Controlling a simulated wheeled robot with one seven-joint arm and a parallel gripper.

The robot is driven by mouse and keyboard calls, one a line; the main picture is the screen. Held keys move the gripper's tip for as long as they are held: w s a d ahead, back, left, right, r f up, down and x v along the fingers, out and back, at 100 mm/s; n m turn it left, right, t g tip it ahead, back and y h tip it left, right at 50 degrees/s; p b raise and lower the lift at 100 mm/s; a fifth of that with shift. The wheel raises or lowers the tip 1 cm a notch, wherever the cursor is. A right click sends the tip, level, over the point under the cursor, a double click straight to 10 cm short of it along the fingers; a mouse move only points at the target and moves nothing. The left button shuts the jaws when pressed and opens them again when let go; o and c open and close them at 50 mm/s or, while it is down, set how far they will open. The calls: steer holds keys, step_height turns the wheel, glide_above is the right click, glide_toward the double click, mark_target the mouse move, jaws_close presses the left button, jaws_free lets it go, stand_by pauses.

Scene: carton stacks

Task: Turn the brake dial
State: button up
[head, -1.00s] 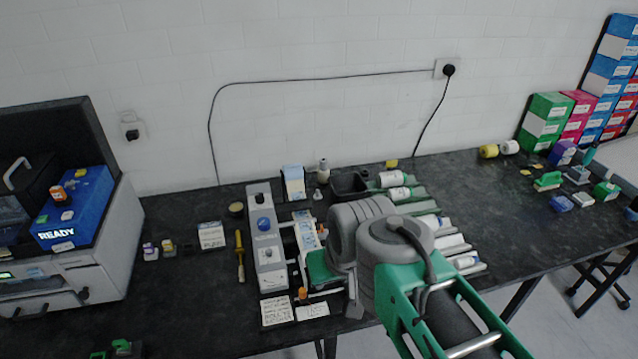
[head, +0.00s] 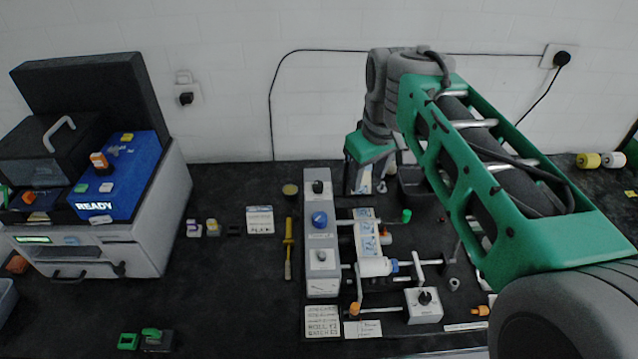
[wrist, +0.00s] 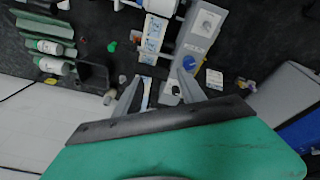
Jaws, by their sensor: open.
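A grey control panel (head: 322,260) lies on the dark bench with a blue dial (head: 320,219) in its middle, a black knob (head: 318,187) at its far end and a meter nearer the front. A small grey box (head: 424,306) with another black knob (head: 425,297) stands to its right. I cannot tell which of these is the brake dial. My gripper (head: 374,188) is open, pointing down at the back of the bench, right of the panel's far end. In the wrist view, the open fingers (wrist: 160,88) are apart from the blue dial (wrist: 189,63), which lies just beyond the right one.
Rollers and rods with a white label strip (head: 366,235) lie right of the panel. A yellow tool (head: 288,248) lies to its left. A printer-like machine (head: 110,250) stands at far left. A black tray (head: 412,183) sits right of my gripper. The wall is close behind.

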steer(key=w+a+f+n+g+b, duration=0.1)
steer(key=w+a+f+n, duration=0.1)
steer(key=w, duration=0.3)
steer(key=w+a+f+n+b, duration=0.1)
steer(key=w+a+f+n, duration=0.15)
steer(key=w, duration=0.25)
steer(key=n+g+b, duration=0.2)
steer(key=n, duration=0.3)
glide_above(318, 183)
steer(key=shift+m, duration=0.25)
steer(key=f, duration=0.4)
steer(key=shift+s+d+f, duration=0.1)
steer(key=shift+s+d, duration=0.1)
steer(key=f+b, duration=0.2)
steer(key=f, duration=0.2)
steer(key=f+b, duration=0.3)
steer(key=f, duration=0.1)
steer(key=shift+w+a+f+b, duration=0.1)
steer(key=shift+w+a+b, duration=0.1)
steer(key=shift+b, duration=0.15)
steer(key=shift+c, duration=0.6)
jaws_close()
